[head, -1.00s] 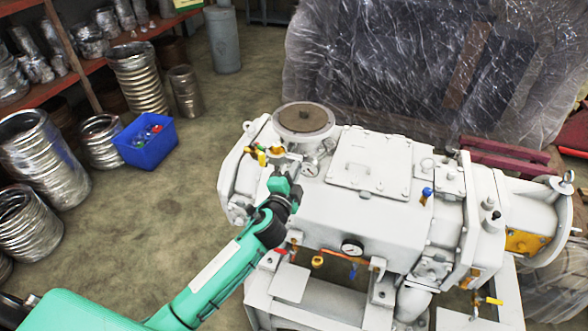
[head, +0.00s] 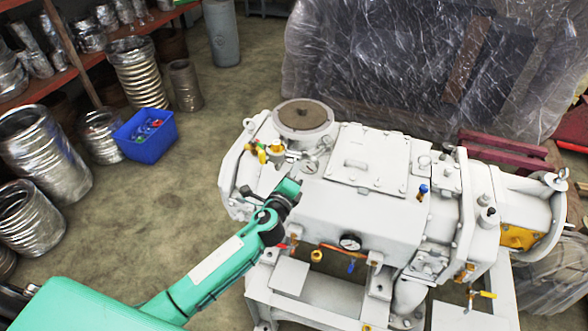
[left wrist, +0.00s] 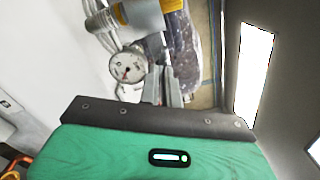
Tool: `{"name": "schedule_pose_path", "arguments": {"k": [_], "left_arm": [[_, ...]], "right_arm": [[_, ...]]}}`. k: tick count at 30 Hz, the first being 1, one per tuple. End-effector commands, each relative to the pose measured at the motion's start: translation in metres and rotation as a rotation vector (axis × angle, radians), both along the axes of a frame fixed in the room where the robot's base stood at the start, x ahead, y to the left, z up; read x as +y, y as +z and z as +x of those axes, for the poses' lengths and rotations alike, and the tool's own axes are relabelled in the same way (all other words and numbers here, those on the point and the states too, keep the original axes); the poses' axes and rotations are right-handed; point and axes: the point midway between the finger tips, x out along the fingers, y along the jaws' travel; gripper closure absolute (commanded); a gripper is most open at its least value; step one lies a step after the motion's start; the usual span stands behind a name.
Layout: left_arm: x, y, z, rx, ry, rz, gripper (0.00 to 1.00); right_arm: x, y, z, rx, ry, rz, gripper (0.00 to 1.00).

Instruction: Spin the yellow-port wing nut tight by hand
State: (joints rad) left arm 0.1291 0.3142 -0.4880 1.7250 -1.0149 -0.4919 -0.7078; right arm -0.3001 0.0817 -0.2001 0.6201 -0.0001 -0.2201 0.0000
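A white vacuum pump (head: 330,211) fills the middle of the head view. Small yellow fittings (head: 262,153) sit at its upper left, beside the round flange; which part is the wing nut is too small to tell. My left gripper (head: 294,166) is just right of and below these fittings, near a pressure gauge (head: 309,167). In the left wrist view, a grey cylinder with a yellow band (left wrist: 150,14) lies beyond my narrow grey fingers (left wrist: 163,82), and the gauge (left wrist: 127,68) is left of them. Nothing is visibly held, and the finger gap is unclear. My right gripper is not in view.
The round top flange (head: 303,117) and bolted cover (head: 370,162) rise from the pump. A blue bin (head: 145,136) and several metal hoses stand on the floor at left. Open floor (head: 205,175) lies between. Plastic-wrapped equipment (head: 410,70) stands behind.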

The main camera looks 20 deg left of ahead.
Motion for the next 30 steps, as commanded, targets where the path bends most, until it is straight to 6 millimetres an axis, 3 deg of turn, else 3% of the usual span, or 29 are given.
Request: {"name": "schedule_pose_path", "arguments": {"k": [20,21,24,30], "left_arm": [[-0.0003,-0.0035,-0.0010,0.003,-0.001,0.061,1.00],[-0.0004,-0.0036,-0.0011,0.003,-0.001,0.061,0.89],[-0.0002,-0.0030,-0.0009,0.001,0.000,0.061,0.73],[0.0000,-0.0019,-0.0005,0.000,0.000,0.060,0.73]], "right_arm": [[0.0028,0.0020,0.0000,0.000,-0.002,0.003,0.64],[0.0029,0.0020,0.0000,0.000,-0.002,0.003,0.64],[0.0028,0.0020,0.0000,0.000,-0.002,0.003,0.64],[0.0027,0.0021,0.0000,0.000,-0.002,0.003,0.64]]}}
